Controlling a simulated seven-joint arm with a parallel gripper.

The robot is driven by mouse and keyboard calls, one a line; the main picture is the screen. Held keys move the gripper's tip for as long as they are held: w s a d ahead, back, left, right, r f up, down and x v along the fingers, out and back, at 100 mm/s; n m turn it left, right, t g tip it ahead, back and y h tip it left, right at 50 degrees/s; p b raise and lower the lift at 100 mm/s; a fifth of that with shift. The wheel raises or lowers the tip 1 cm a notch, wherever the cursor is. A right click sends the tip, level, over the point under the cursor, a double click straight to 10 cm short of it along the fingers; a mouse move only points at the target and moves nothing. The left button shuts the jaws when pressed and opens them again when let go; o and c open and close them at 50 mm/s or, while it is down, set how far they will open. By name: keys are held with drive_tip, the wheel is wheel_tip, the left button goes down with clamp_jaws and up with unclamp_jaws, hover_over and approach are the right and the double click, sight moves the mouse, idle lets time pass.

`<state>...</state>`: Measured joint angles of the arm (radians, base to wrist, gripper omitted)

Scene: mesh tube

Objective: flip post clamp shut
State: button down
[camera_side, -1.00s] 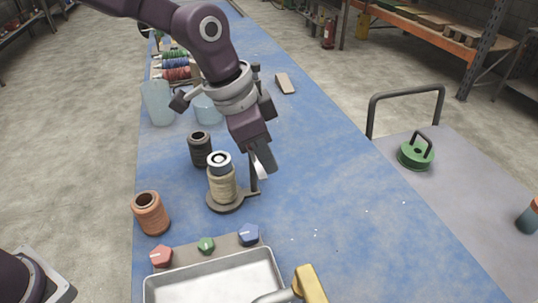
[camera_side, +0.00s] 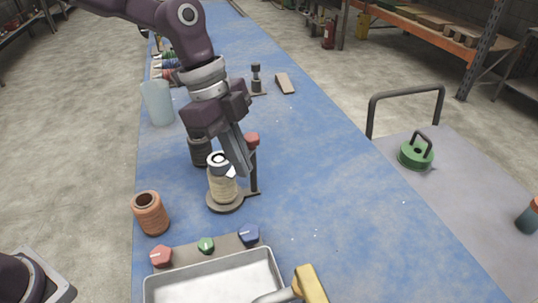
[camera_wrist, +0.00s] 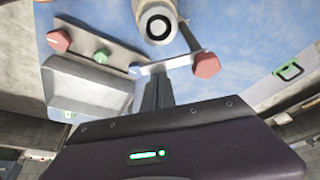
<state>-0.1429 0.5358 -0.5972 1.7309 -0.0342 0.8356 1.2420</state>
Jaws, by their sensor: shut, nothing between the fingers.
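A beige spool (camera_side: 222,186) with a white-ringed top stands on that base. In the wrist view the spool top (camera_wrist: 158,25) and red knob (camera_wrist: 206,65) show, with a pale clamp lever (camera_wrist: 170,65) running left from the knob beside the spool. My gripper (camera_side: 244,172) is shut and empty, its tips at the lever between post and spool; it also shows in the wrist view (camera_wrist: 158,82). Whether they touch is unclear.
A copper spool (camera_side: 151,213) stands left, and a dark spool (camera_side: 200,152) behind the beige one. A metal tray (camera_side: 215,280) and a strip with red, green and blue knobs (camera_side: 206,246) lie in front. The blue table to the right is clear.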

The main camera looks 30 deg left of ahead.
drive_tip(key=a+m, duration=0.1)
drive_tip(key=m, duration=0.1)
drive_tip(key=a+m+g, duration=0.1)
drive_tip(key=m, duration=0.1)
drive_tip(key=shift+a+m+g, duration=0.3)
drive_tip(key=shift+a, duration=0.4)
idle(0.4)
wheel_tip(320, 180, up, 10)
drive_tip(key=shift+d+f, duration=0.25)
drive_tip(key=shift+s, duration=0.1)
